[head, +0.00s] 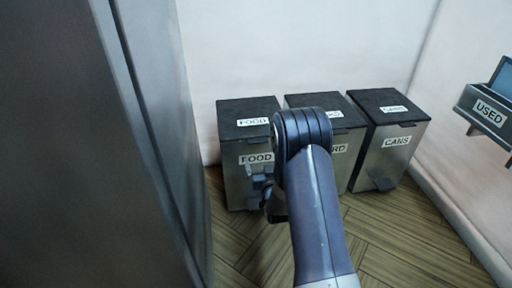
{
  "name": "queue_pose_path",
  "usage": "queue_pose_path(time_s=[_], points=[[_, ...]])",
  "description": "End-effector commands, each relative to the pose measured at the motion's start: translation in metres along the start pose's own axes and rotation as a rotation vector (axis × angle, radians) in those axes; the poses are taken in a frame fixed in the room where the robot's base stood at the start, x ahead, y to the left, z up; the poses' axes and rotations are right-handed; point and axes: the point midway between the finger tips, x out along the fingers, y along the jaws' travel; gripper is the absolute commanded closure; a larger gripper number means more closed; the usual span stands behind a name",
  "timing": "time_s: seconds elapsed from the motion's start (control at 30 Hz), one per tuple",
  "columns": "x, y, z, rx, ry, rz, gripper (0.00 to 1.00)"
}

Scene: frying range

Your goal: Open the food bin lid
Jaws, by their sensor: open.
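The food bin (234,182) stands at the left of a row of bins against the back wall. It has a grey metal body and a black lid (245,108), each with a white FOOD label. The lid lies flat and closed. My arm reaches up from the bottom and bends in front of the bins. My gripper (262,178) is in front of the food bin's front face, just below the front label, partly hidden behind my arm. I cannot tell whether it touches the bin. I see nothing held in it.
A middle bin (343,150), partly hidden by my arm, and a CANS bin (388,150) with a front pedal stand to the right, both closed. A USED tray (485,105) is on the right wall. A tall grey panel (70,150) fills the left. Wooden floor is clear in front.

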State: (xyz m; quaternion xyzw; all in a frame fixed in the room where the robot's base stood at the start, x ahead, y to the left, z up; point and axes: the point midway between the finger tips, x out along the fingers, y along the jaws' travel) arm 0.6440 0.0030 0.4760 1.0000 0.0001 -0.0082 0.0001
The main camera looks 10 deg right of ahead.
Motion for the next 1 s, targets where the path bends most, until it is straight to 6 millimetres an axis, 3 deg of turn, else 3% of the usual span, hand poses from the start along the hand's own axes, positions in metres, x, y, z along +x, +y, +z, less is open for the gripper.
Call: queue_pose_path(time_s=[0.27, 0.7, 1.0], points=[[0.020, 0.000, 0.005, 0.000, 0.021, 0.000, 0.05], [0.092, 0.000, 0.005, 0.000, 0.018, 0.000, 0.05], [0.109, 0.000, 0.003, 0.000, 0.016, 0.000, 0.05]])
